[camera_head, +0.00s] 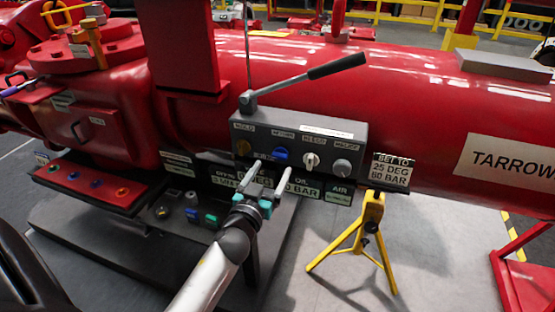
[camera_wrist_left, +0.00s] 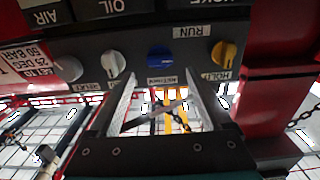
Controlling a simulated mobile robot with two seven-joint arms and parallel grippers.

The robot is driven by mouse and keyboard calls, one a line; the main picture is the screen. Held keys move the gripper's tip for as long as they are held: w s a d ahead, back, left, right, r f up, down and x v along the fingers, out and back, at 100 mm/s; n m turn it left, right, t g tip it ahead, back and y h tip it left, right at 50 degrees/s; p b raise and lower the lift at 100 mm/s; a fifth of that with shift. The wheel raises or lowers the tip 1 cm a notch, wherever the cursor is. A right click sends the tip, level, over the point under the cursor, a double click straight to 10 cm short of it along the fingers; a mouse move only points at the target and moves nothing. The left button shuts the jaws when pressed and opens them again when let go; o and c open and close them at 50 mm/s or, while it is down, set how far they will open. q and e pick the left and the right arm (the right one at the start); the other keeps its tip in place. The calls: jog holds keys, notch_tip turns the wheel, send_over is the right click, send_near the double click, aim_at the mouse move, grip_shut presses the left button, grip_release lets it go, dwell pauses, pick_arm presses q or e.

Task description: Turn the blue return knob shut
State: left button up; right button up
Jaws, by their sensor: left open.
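The blue return knob (camera_head: 281,155) sits on the front of the grey valve box (camera_head: 360,139), between a gold knob (camera_head: 243,147) and a white knob (camera_head: 312,160). My left gripper (camera_head: 269,174) is open and empty in front of and just below the blue knob. In the left wrist view, which is upside down, the blue knob (camera_wrist_left: 160,57) shows beyond the open fingers of the left gripper (camera_wrist_left: 160,83), roughly centred between them. The fingers look apart from the knob. My right gripper is not in view.
A grey knob (camera_head: 342,167) is farther right on the box. A lever with a black handle (camera_head: 337,66) rises above it. Label plates (camera_head: 308,188) hang below the box. A yellow stand (camera_head: 368,225) is at the right, under the large red pipe (camera_head: 410,90).

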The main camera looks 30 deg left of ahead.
aim_at(279, 158)
pick_arm(q)
jog(key=shift+x, duration=2.75)
jog(key=shift+c, duration=0.3)
grip_shut()
